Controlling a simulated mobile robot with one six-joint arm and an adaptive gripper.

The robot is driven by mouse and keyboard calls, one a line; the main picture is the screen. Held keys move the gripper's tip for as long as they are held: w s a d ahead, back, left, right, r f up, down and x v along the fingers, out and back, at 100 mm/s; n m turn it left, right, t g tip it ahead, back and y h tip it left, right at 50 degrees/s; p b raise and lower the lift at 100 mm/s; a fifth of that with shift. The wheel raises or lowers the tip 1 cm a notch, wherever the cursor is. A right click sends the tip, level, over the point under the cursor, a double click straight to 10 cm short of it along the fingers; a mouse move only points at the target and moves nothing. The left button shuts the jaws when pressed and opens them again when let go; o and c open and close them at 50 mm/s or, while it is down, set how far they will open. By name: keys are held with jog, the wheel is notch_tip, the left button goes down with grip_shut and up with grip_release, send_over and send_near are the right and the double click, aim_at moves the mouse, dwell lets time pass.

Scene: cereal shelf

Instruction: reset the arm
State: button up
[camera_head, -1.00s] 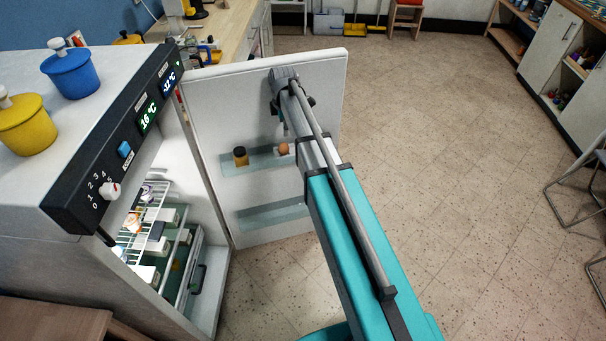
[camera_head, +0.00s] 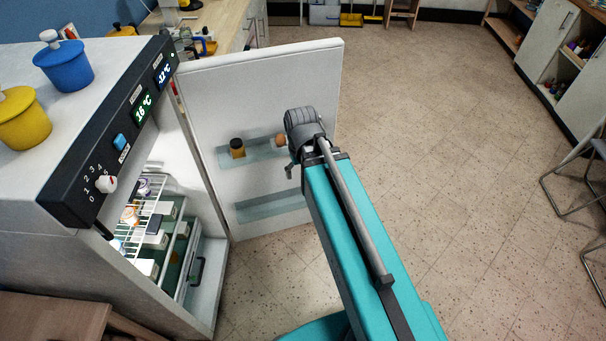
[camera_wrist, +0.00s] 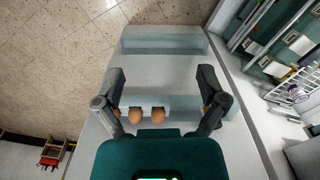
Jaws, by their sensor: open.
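My gripper (camera_wrist: 161,76) is open and empty in the wrist view, its two fingers spread wide in front of the open fridge door (camera_wrist: 165,70). Two brown eggs (camera_wrist: 146,116) sit in the door shelf (camera_wrist: 157,101), seen between the fingers. In the head view, my gripper is mostly hidden behind the arm's end; only a dark part (camera_head: 290,171) shows in front of the door (camera_head: 325,65). One brown egg (camera_head: 281,141) and a dark-lidded jar (camera_head: 237,148) show on the upper door shelf (camera_head: 262,155). The lower door shelf (camera_head: 265,207) looks empty.
The open fridge (camera_head: 60,245) stands at left with stocked shelves (camera_head: 155,232). A blue pot (camera_head: 64,66) and a yellow pot (camera_head: 22,118) stand on top. A wooden counter (camera_head: 215,22) lies behind.

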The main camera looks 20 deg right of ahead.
jog(key=shift+s+m, duration=0.5)
jog(key=shift+s, duration=0.2)
jog(key=c, duration=0.4)
jog(key=shift+c, duration=0.4)
